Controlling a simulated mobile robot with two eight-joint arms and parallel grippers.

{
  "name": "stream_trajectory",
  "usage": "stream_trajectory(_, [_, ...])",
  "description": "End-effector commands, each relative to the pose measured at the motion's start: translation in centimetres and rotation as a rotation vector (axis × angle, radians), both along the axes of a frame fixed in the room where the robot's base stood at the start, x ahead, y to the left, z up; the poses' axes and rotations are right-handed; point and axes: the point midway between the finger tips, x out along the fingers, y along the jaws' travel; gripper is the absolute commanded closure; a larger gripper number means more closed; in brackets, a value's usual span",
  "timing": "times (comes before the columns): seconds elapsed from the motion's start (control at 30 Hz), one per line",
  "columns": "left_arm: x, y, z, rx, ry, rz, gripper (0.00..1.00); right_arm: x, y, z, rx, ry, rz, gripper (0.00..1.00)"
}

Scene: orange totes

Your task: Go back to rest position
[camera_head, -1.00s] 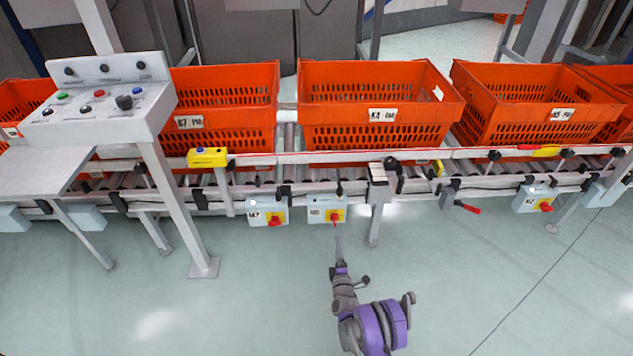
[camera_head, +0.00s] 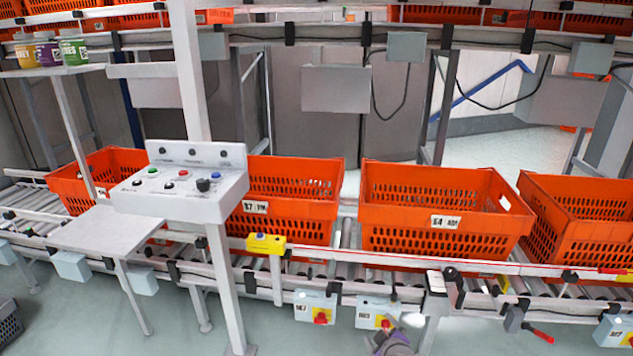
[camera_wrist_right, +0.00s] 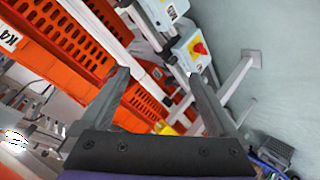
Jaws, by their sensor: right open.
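My right gripper (camera_head: 388,326) shows at the bottom edge of the head view, in front of a grey switch box with a red and yellow knob (camera_head: 378,319). Most of my right arm is out of the picture. In the right wrist view the two fingers of the gripper (camera_wrist_right: 163,95) stand wide apart with nothing held between them. That view shows a switch box (camera_wrist_right: 192,52) beyond the fingers and an orange tote (camera_wrist_right: 62,45) at the left. My left gripper is in neither view.
Orange totes (camera_head: 430,240) stand in a row on a roller conveyor (camera_head: 340,272). A control panel (camera_head: 180,205) on a post stands at the left, with a small grey table (camera_head: 105,232) beside it. Bare floor (camera_head: 480,345) shows in front of the conveyor.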

Motion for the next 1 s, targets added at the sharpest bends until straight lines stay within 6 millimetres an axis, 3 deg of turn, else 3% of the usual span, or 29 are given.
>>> stream_trajectory(0.1, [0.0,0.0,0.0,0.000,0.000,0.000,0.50,-4.8,0.4,2.7,0.096,0.100,-0.054,0.05])
stream_trajectory(0.3, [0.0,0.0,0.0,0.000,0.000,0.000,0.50,-14.0,0.7,5.2,0.243,0.273,-0.182,0.05])
stream_trajectory(0.6, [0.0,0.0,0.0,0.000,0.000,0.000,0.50,-28.3,0.2,5.5,0.404,0.497,-0.437,0.05])
stream_trajectory(0.9, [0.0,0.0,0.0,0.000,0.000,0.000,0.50,-37.9,-0.5,3.6,0.479,0.619,-0.649,0.05])
stream_trajectory(0.97, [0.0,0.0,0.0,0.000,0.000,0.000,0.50,-39.5,-0.7,3.1,0.490,0.638,-0.689,0.05])
stream_trajectory(1.0, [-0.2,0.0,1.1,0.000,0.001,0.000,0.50,-39.3,-0.7,4.4,0.488,0.636,-0.684,0.05])
